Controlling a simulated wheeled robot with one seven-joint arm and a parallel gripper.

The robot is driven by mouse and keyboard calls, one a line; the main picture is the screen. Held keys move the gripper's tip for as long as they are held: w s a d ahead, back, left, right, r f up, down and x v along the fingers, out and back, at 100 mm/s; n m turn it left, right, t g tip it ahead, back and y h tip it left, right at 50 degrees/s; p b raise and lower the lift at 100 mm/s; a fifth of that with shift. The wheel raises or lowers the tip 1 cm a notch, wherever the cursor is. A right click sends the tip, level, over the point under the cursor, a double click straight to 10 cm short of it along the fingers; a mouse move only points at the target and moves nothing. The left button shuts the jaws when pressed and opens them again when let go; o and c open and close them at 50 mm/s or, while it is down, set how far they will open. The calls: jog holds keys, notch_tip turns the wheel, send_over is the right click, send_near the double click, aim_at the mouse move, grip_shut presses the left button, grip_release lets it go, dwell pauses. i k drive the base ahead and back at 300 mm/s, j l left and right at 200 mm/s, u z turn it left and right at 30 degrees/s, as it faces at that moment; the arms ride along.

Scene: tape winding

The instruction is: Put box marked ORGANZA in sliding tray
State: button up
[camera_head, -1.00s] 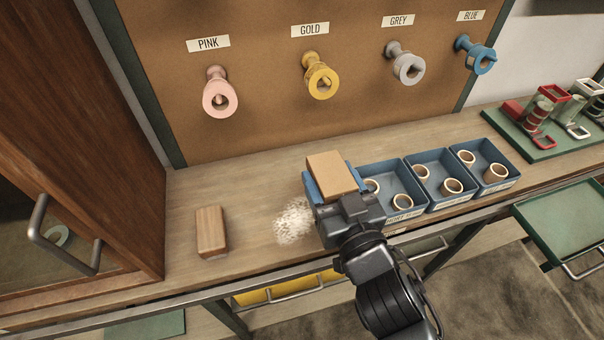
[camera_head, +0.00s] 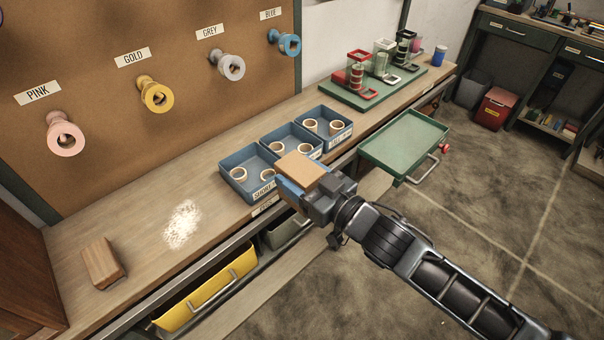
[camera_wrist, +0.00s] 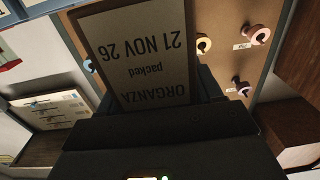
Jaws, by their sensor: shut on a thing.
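My gripper (camera_head: 306,190) is shut on a brown cardboard box (camera_head: 299,170) and holds it in front of the blue bins at the bench edge. In the wrist view the box (camera_wrist: 140,50) fills the top middle, and its label reads ORGANZA, packed, 21 NOV 26, upside down. A green sliding tray (camera_head: 405,137) sticks out from under the bench, right of my gripper. Its top looks empty, and it has a metal handle at its front.
Blue bins (camera_head: 238,158) with tape rolls stand on the bench. A wooden block (camera_head: 102,262) and a white powdery patch (camera_head: 182,224) lie to the left. A yellow drawer (camera_head: 207,300) is partly out below. A green board (camera_head: 373,90) with red and green devices stands behind the tray.

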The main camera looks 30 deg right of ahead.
aim_at(403, 156)
jog(key=i+l+z, duration=0.1)
jog(key=l+z, duration=0.15)
jog(key=l, duration=0.2)
jog(key=i+l+z, duration=0.1)
jog(key=l+z, duration=0.15)
jog(key=l, duration=0.15)
jog(key=i+l+z, duration=0.25)
jog(key=l, duration=0.15)
jog(key=k+l, duration=0.05)
